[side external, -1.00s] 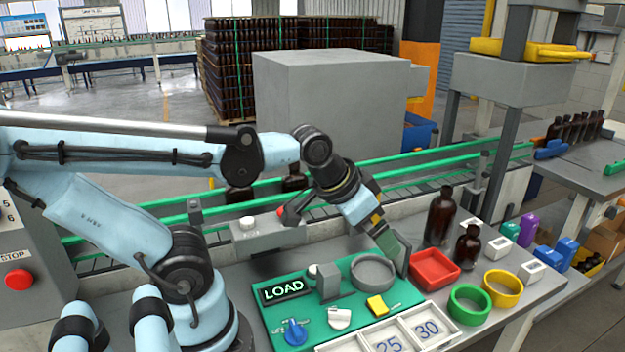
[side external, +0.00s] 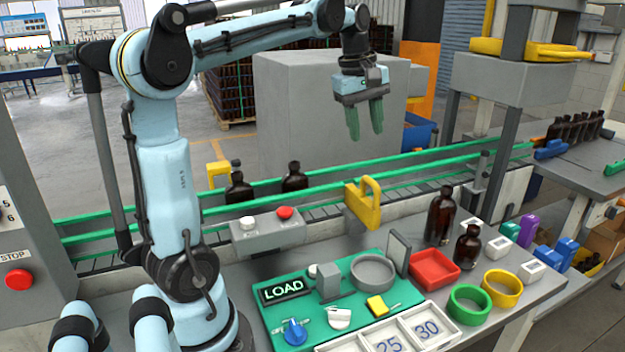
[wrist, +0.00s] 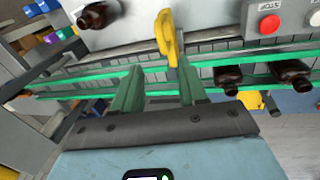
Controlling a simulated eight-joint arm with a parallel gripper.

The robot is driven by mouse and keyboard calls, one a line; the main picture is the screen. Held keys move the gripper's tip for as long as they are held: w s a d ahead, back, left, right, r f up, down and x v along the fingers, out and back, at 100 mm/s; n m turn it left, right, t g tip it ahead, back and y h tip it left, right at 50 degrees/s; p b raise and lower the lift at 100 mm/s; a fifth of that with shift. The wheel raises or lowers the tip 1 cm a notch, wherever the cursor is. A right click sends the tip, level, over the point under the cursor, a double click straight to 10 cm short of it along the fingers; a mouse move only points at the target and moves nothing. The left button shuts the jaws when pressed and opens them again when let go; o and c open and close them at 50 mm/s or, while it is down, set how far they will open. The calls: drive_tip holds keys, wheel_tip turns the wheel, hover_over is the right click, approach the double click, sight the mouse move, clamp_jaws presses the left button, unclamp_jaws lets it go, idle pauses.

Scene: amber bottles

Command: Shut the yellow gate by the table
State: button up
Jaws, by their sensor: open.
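The yellow gate (side external: 363,209) stands upright at the conveyor's near side, by the back edge of the table. It has a loop-shaped handle on top; I cannot tell from its pose how far it is open. It also shows in the wrist view (wrist: 168,38), beyond the fingertips and slightly right of centre. My gripper (side external: 366,135) is raised above the conveyor, pointing down with green fingers apart and nothing between them. In the side view it appears above the gate, not touching it. The spread fingers also show in the wrist view (wrist: 160,72).
The conveyor (side external: 320,205) has green rails and two dark bottles (side external: 294,178) left of the gate. A button box (side external: 266,232) sits left of the gate. Two amber bottles (side external: 440,217) and a red tray (side external: 434,268) stand to the right. A green board (side external: 345,275) lies in front.

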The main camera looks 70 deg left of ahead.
sight(370, 179)
drive_tip(key=shift+n, duration=0.3)
drive_tip(key=x, duration=1.1)
drive_tip(key=shift+a+f, duration=0.4)
clamp_jaws()
